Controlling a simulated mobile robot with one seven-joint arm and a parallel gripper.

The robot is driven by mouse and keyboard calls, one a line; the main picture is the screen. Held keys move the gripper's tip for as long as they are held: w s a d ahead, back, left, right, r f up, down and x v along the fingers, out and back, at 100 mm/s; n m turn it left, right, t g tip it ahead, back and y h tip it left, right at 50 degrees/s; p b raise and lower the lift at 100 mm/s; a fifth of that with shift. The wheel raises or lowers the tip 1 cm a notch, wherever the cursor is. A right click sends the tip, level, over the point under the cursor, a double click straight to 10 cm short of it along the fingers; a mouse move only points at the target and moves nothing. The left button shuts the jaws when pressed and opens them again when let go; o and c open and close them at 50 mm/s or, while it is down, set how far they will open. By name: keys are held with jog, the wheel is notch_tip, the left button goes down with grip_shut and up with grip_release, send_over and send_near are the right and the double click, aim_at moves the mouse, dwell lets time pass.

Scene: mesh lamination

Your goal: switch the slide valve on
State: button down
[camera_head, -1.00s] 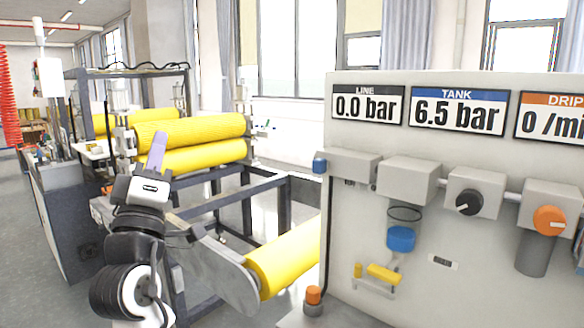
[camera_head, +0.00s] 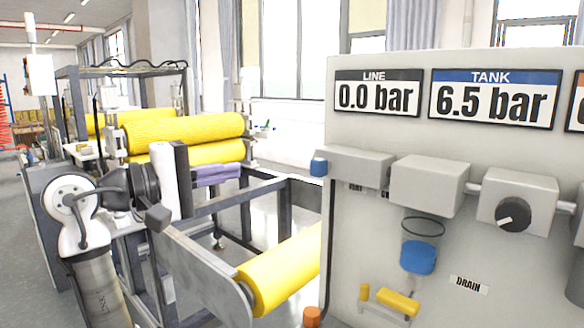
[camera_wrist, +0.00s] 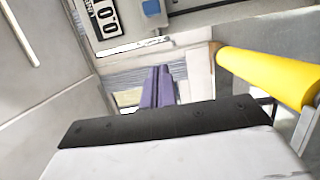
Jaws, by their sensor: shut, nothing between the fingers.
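A grey valve panel (camera_head: 345,225) stands at the right in the head view. A grey block (camera_head: 358,162) at its upper left carries a small blue piece (camera_head: 319,167) on its left end, which looks like the slide valve. The blue piece also shows at the top of the wrist view (camera_wrist: 151,7). The LINE display (camera_head: 377,93) above reads 0.0 bar. My gripper (camera_head: 236,171), with purple fingers, is left of the panel, pointing right, apart from the blue piece. In the wrist view its fingers (camera_wrist: 158,88) are together and empty.
The TANK display (camera_head: 494,98) reads 6.5 bar. A black knob (camera_head: 513,214), a blue-bottomed bowl (camera_head: 418,257) and a yellow handle (camera_head: 397,302) are on the panel. Yellow rollers (camera_head: 185,132) on a dark frame stand behind my arm. A lower yellow roller (camera_head: 280,268) lies below my gripper.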

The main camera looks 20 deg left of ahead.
aim_at(319, 168)
jog(key=w+d+p, duration=0.3)
jog(key=w+d, duration=0.4)
jog(key=d, duration=0.2)
jog(key=shift+d, duration=0.15)
jog(key=shift+d, duration=0.1)
jog(key=d, duration=0.2)
jog(key=s+d, duration=0.1)
jog(key=d, duration=0.1)
jog(key=s+d, duration=0.1)
jog(key=d, duration=0.1)
jog(key=shift+s+d+p, duration=0.1)
jog(key=shift+s+p, duration=0.05)
jog(key=shift+p, duration=0.2)
